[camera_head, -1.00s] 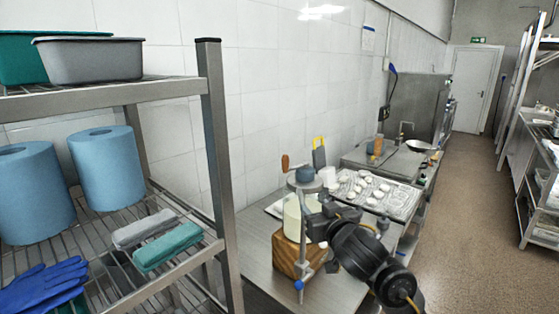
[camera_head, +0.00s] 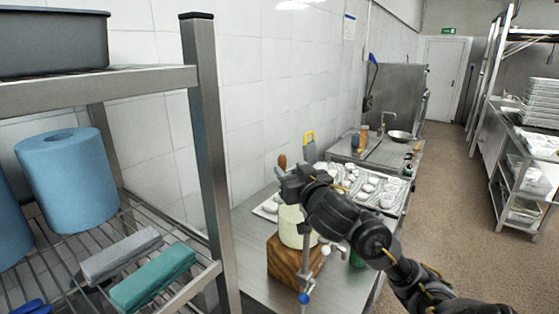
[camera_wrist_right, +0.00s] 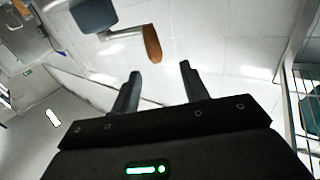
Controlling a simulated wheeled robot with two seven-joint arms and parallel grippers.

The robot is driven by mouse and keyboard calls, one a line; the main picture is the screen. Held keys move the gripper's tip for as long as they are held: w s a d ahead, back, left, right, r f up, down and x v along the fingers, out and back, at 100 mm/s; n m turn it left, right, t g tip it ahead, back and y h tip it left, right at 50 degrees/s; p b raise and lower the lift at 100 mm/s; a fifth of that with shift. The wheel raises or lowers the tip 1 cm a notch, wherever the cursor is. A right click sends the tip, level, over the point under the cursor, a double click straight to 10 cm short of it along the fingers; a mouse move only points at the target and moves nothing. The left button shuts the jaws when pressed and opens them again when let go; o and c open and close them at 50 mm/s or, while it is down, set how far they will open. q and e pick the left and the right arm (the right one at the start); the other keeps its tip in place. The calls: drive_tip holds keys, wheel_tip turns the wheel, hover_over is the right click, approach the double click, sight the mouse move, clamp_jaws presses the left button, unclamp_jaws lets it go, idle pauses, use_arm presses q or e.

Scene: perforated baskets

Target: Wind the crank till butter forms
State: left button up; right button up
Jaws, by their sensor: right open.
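The butter churn has a pale, cream-filled jar (camera_head: 291,226) on a wooden block (camera_head: 284,262) on the steel table. Its crank has a brown wooden handle (camera_head: 282,161), standing just beyond my right gripper (camera_head: 290,182). In the right wrist view the handle (camera_wrist_right: 152,42) lies ahead of the fingertips of the right gripper (camera_wrist_right: 160,70), a little left of centre. The fingers are apart with nothing between them. My left gripper is out of view.
A wire shelf with a steel post (camera_head: 207,150) stands close on the left, holding a blue paper roll (camera_head: 67,180) and folded cloths (camera_head: 150,278). A tray of white pieces (camera_head: 390,195) lies behind the churn.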

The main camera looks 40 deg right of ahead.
sight(284, 162)
drive_tip(key=w, duration=0.1)
drive_tip(key=w+d+b, duration=0.1)
drive_tip(key=w+d, duration=0.1)
drive_tip(key=shift+w+f+h+b, duration=0.15)
drive_tip(key=shift+f+h+b, duration=0.15)
drive_tip(key=b+x, duration=0.1)
drive_tip(key=x, duration=0.4)
drive_tip(key=shift+w+a+f, duration=0.1)
drive_tip(key=shift+w, duration=0.15)
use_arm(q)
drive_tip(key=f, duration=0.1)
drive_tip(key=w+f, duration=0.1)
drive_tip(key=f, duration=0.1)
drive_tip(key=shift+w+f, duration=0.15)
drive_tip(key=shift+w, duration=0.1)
use_arm(e)
drive_tip(key=shift+w, duration=0.2)
clamp_jaws()
